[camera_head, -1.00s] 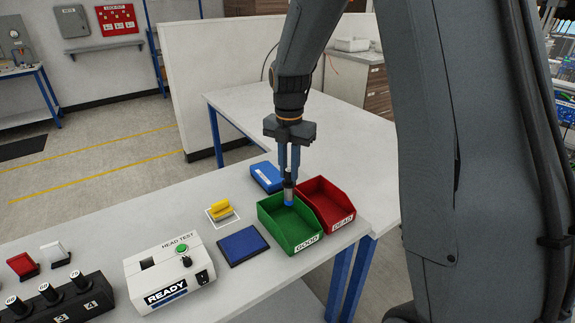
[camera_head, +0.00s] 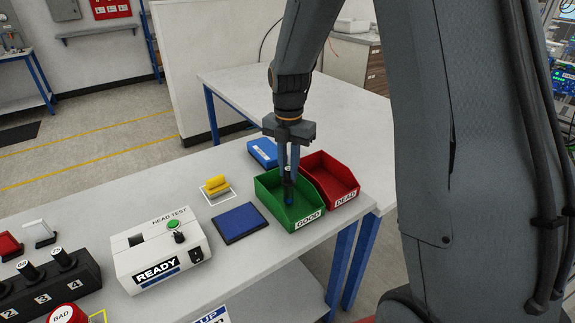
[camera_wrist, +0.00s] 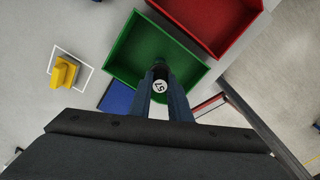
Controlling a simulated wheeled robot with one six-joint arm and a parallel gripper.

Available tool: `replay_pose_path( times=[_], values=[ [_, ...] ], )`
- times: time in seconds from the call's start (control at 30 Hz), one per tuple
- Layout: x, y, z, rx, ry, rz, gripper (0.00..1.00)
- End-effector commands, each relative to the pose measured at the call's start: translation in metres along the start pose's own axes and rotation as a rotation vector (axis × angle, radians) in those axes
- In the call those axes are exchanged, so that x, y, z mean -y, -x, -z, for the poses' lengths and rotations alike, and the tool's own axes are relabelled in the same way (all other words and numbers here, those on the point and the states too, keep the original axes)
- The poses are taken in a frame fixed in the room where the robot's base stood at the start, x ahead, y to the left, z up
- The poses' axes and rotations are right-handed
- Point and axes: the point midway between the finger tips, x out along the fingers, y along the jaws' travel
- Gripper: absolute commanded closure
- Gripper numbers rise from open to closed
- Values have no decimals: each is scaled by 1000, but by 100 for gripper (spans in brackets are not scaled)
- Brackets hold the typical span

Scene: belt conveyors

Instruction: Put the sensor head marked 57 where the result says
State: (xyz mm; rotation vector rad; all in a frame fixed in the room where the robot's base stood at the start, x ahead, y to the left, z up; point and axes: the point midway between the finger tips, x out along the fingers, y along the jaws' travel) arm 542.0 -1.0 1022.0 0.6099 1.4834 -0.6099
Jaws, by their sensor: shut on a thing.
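My gripper (camera_head: 289,178) is shut on the sensor head (camera_wrist: 160,86), a dark cylinder whose white end cap reads 57 in the wrist view. In the head view the sensor head (camera_head: 289,195) hangs upright inside the green bin (camera_head: 268,208), labelled GOOD. Whether its lower end touches the bin floor cannot be told. The red bin (camera_head: 340,194), labelled DEAD, stands right beside the green one on its right. The head test box (camera_head: 160,250) shows READY on its display, with a green light on top.
A blue pad (camera_head: 238,223) and a yellow object (camera_head: 216,185) in a white outline lie left of the bins. A blue box (camera_head: 262,152) stands behind them. A black rack (camera_head: 45,280) with dark heads is at the left, near a red BAD button (camera_head: 67,314).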

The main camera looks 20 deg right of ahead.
Motion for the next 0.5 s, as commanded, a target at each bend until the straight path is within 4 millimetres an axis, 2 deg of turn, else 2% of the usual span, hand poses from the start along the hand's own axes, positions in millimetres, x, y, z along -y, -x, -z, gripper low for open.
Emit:
replay_pose_path(
  times=[0.3, 0.33, 0.43, 0.5],
  values=[
    [0, -2, 0, 0, 0, 0, 100],
    [0, -2, 0, 0, 0, 0, 80],
    [0, -2, 0, 0, 0, 0, 63],
    [0, -2, 0, 0, 0, 0, 61]
  ],
)
